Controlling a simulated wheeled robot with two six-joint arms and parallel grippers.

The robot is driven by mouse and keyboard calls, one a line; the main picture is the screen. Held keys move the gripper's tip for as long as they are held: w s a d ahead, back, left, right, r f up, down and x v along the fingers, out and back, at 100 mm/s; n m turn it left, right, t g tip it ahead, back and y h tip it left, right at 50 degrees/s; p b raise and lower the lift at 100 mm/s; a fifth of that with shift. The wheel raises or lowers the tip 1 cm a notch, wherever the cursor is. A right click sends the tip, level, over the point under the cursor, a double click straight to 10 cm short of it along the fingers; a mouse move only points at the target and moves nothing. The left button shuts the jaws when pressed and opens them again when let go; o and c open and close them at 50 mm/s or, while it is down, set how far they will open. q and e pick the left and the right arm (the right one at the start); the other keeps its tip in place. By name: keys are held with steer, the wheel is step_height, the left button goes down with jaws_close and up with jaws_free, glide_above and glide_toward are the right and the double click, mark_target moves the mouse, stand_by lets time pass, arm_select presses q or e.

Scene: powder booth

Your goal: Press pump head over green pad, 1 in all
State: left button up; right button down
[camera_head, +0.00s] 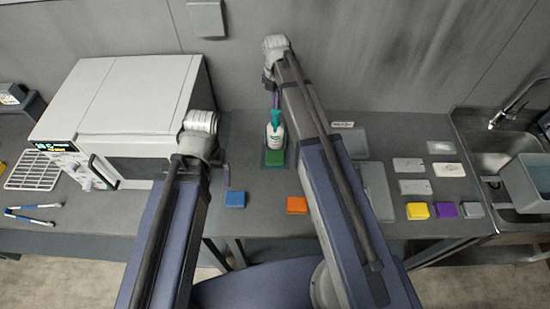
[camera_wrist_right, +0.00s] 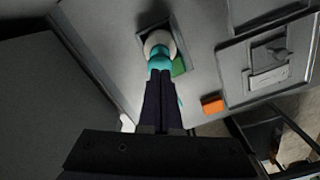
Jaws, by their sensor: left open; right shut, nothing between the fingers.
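The pump bottle (camera_head: 275,137) is white with a teal pump head (camera_head: 275,117) and stands upright at the back of the green pad (camera_head: 275,157). In the right wrist view the teal pump head (camera_wrist_right: 160,61) is just beyond my fingertips, and part of the green pad (camera_wrist_right: 179,66) shows beside the bottle. My right gripper (camera_head: 275,101) is shut and empty, pointing down right above the pump head. I cannot tell whether its fingertips (camera_wrist_right: 160,74) touch the head. My left gripper (camera_head: 226,174) is open beside the white oven, mostly hidden by its own wrist.
A blue block (camera_head: 235,199) and an orange block (camera_head: 297,205) lie near the counter's front edge. The white oven (camera_head: 125,105) stands left. Yellow (camera_head: 417,211), purple (camera_head: 446,210) and grey blocks lie right, before the sink (camera_head: 500,165). My right arm covers part of the counter.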

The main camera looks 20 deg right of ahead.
mark_target(276, 111)
steer(key=shift+f, duration=0.15)
steer(key=shift+f+b, duration=1.65)
steer(key=shift+b, duration=0.15)
steer(key=shift+r, duration=0.25)
steer(key=shift+r+p, duration=1.55)
steer(key=shift+p, duration=0.25)
step_height(276, 111, up, 6)
steer(key=p, duration=0.6)
